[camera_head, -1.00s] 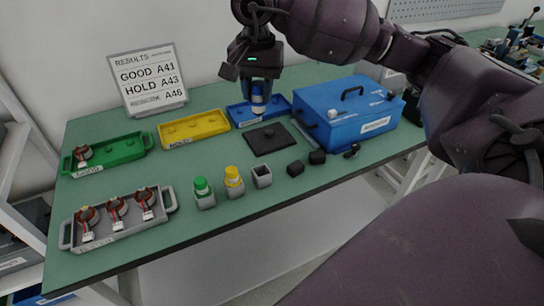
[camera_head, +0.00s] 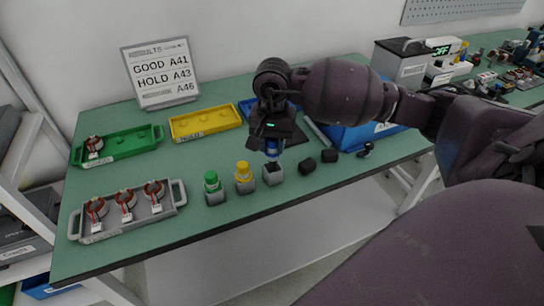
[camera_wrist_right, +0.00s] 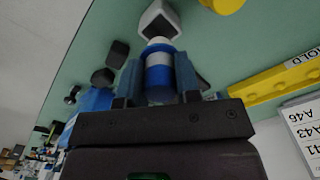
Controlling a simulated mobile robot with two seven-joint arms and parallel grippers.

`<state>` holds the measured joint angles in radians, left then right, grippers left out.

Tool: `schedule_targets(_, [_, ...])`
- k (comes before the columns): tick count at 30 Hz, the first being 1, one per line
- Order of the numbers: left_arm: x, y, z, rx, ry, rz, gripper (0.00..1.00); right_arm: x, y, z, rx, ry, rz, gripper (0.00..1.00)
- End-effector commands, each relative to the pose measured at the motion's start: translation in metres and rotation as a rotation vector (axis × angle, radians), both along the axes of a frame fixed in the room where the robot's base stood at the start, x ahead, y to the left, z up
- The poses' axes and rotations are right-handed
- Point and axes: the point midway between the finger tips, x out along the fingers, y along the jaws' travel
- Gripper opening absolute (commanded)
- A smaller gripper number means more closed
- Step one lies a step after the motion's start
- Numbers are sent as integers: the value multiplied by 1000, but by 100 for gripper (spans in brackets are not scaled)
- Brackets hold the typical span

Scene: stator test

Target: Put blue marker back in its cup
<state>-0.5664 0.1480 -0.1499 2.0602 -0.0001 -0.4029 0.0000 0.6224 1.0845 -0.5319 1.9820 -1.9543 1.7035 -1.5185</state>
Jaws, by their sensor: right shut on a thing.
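The blue marker (camera_head: 272,151) is a short blue cylinder with a white band. My right gripper (camera_head: 272,146) is shut on it. In the right wrist view the marker (camera_wrist_right: 160,74) sits between the two fingers (camera_wrist_right: 160,88), its end toward the empty grey cup (camera_wrist_right: 160,19). In the head view that cup (camera_head: 273,178) is directly below the marker, its dark opening partly showing; whether the tip is inside the rim is hard to tell. A green marker (camera_head: 211,182) and a yellow marker (camera_head: 244,171) stand in grey cups beside it. My left gripper is not in view.
Two black blocks (camera_head: 308,165) lie right of the cup. A grey tray (camera_head: 130,222) with stators is at left; green (camera_head: 125,150) and yellow (camera_head: 205,122) trays lie behind. A blue box (camera_head: 345,137) is partly hidden by my right arm. A results board (camera_head: 160,72) stands at the back.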

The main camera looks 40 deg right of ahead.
Motion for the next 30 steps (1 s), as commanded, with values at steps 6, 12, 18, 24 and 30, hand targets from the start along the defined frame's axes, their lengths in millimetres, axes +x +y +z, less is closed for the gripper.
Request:
schedule_targets(6, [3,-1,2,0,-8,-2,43,0,0,-13,1,1,-1,8])
schedule_targets(12, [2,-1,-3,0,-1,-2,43,-1,0,-41,1,4,-1,8])
schedule_targets(18, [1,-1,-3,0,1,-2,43,0,0,-45,0,-1,0,8])
schedule_targets(24, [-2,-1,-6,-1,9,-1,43,0,0,-48,-1,-1,0,8])
schedule_targets(30, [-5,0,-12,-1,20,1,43,0,0,-53,-1,1,0,8])
